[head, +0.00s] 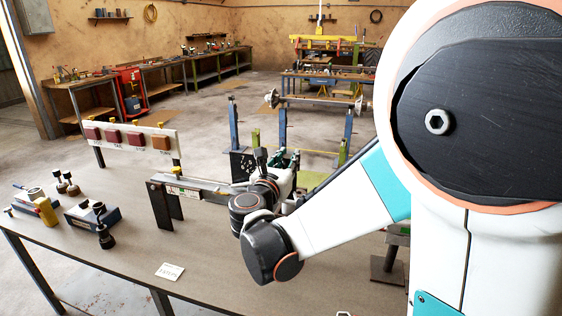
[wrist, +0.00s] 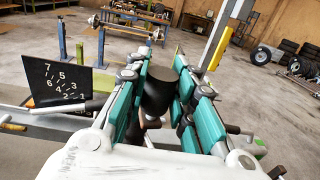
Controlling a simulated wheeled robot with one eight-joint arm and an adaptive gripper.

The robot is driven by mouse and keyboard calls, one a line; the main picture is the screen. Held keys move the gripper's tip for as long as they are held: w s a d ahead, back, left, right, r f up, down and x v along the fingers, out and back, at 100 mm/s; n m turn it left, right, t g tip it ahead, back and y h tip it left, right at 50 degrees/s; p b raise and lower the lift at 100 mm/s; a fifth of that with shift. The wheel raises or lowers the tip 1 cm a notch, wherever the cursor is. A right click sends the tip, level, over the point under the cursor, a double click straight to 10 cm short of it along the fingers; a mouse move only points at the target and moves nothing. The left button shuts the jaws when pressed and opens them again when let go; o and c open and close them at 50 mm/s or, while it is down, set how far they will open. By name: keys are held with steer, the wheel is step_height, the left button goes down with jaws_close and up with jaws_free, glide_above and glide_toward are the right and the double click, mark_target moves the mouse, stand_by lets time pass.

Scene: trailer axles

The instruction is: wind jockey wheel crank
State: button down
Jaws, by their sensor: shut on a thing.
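In the wrist view the two teal-padded fingers of my gripper (wrist: 160,82) stand on either side of a dark, rounded handle (wrist: 157,95), which looks like the crank's grip, and are shut on it. In the head view my gripper (head: 281,161) is at the far right end of the grey drawbar (head: 200,186), beyond my wrist links. The crank and the jockey wheel cannot be made out there, as my arm hides that area. A black plate with white numbers (wrist: 57,82) stands left of the fingers in the wrist view.
The workbench (head: 130,255) carries dark knobs, a blue block (head: 92,217), a yellow piece (head: 45,211) and a white card (head: 169,271). A board with reddish blocks (head: 130,137) stands at its back edge. An axle on blue stands (head: 316,100) is behind. Open concrete floor lies beyond.

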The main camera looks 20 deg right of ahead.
steer(key=shift+a+r, duration=0.1)
stand_by(0.3)
steer(key=c, duration=1.3)
jaws_free()
steer(key=shift+c, duration=0.2)
step_height(320, 180, up, 10)
steer(key=shift+f, duration=0.1)
